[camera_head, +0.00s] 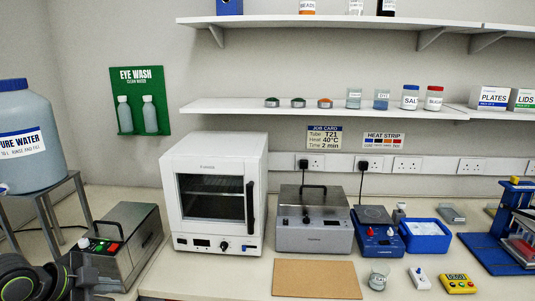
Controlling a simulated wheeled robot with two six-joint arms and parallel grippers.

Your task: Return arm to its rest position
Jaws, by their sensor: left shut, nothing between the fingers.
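My left arm comes in at the bottom left corner, showing dark round links with a green ring. My left gripper (88,279) is low in the frame, in front of the grey metal box with red and green buttons (137,228). It is shut and holds nothing. Its fingertips are small and dark against the box, and I cannot tell the gap to the box. My right gripper is not in view.
A white oven (214,140) and a steel lidded bath (313,238) stand behind a brown mat (316,279). A blue hotplate (378,245), blue tray (425,242), beaker (378,278) and yellow timer (457,284) are to the right. A water barrel (28,172) stands left.

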